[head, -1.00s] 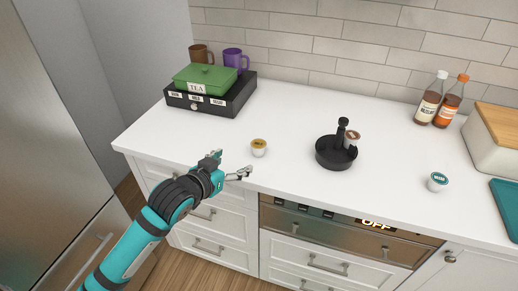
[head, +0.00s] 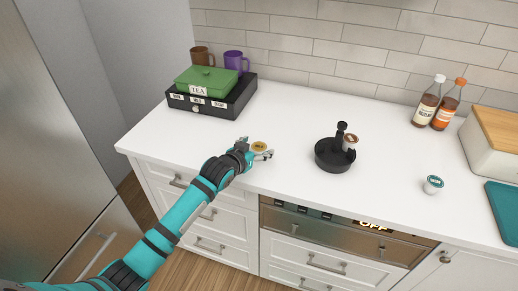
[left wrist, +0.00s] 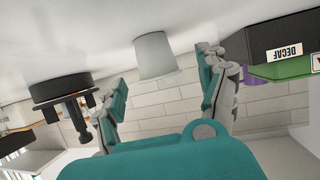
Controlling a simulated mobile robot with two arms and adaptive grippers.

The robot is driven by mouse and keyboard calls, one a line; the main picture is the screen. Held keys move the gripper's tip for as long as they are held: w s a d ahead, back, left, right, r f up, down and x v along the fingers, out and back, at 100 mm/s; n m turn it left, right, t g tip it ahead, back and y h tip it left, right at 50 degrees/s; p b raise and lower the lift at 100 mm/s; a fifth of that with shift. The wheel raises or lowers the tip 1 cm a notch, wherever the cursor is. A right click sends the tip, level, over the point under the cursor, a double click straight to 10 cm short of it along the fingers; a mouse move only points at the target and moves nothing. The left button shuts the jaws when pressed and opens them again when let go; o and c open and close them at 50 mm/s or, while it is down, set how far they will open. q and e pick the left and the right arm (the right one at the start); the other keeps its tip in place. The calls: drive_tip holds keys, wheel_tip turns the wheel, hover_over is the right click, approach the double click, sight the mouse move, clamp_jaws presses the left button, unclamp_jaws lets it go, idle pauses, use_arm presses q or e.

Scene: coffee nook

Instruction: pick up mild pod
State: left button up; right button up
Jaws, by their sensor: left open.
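The mild pod (head: 258,146) is a small white cup with a gold lid on the white counter, left of centre in the head view. Its lid lettering is too small to read surely. My left gripper (head: 254,151) is open and low at the counter, its fingers on either side of the pod. The gripper hides the pod's lower part there. In the left wrist view, which is upside down, the pale pod (left wrist: 156,55) stands between the open fingers (left wrist: 160,78), with gaps showing on both sides. My right gripper is not in view.
A teal-lidded pod (head: 433,184) lies farther right. The black drawer box (head: 238,103) with a green tea box (head: 206,80) stands behind left. Counter between pod and carousel is clear.

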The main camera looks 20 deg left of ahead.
use_arm(q)
drive_tip(key=shift+x, duration=0.9)
drive_tip(key=c, duration=0.9)
drive_tip(key=shift+c, duration=0.2)
